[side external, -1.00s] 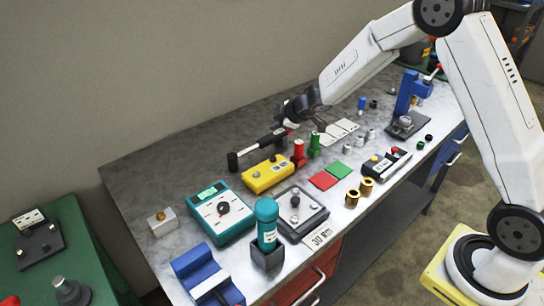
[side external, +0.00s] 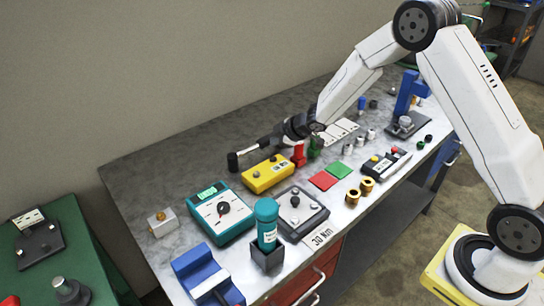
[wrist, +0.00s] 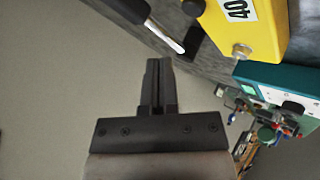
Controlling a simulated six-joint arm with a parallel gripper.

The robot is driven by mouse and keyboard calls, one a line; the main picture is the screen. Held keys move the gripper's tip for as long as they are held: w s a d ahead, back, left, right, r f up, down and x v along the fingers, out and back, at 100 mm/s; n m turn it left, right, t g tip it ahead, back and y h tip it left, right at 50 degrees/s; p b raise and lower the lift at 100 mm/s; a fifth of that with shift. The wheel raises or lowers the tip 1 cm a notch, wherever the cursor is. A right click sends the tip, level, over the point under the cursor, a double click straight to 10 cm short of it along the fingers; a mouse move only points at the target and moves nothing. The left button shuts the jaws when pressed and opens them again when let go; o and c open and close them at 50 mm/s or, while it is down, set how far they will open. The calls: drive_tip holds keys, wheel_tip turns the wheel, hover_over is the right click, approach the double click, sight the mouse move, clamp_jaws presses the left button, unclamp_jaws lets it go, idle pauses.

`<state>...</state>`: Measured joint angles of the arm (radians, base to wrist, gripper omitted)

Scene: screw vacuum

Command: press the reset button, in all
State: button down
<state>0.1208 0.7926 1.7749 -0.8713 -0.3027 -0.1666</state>
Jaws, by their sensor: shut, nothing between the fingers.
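No button can be read as "reset" in either view. A yellow box (side external: 266,176) on the bench has a dark knob and a greyish one on top. The yellow box (wrist: 238,25) also shows in the wrist view, with a "40" label and a metal stud on its side. A black unit (side external: 386,167) to its right carries small yellow and red parts. My gripper (wrist: 157,65) is shut and empty, with the yellow box beyond it at the upper right of the wrist view. In the side view, the dark gripper hangs above the bench behind the yellow box; its fingertips are unclear.
A black-handled tool (wrist: 137,10) lies close ahead of the fingers. A teal meter (side external: 221,217), a teal bottle (side external: 266,214) and a grey plate with knobs (side external: 302,211) stand in front. Red and green posts (side external: 299,154) stand near my gripper. A blue press (side external: 405,100) stands behind right.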

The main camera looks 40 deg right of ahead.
sight(276, 159)
drive_tip(key=shift+f, duration=1.7)
drive_tip(key=shift+f, duration=0.8)
idle(2.0)
drive_tip(key=shift+r, duration=0.8)
drive_tip(key=shift+r, duration=0.15)
drive_tip(key=shift+r, duration=2.4)
